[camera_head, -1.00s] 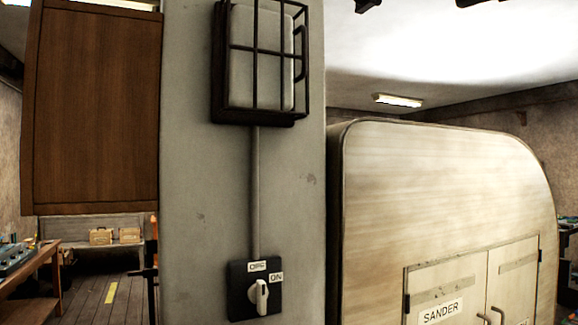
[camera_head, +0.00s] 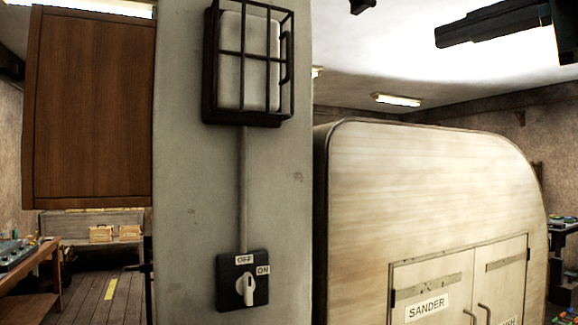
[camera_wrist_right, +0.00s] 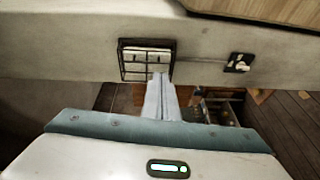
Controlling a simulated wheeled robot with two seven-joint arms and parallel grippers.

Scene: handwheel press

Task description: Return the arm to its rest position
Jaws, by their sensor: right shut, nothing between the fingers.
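My right gripper (camera_head: 450,36) shows as a dark shape high at the right edge of the head view, in front of the bright ceiling. In the right wrist view its two pale fingers (camera_wrist_right: 160,92) are together, with nothing between them. They overlap the lower edge of the caged lamp in that picture; I see no contact. A black rotary switch (camera_head: 243,281) with OFF and ON labels sits on the grey pillar, apart from the gripper. The left gripper is not in view.
The grey pillar (camera_head: 200,180) carries a caged lamp (camera_head: 248,65) above the switch. A brown wooden panel (camera_head: 92,110) hangs left of it. A large pale cabinet marked SANDER (camera_head: 430,190) fills the right. A workbench (camera_head: 28,268) stands at lower left.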

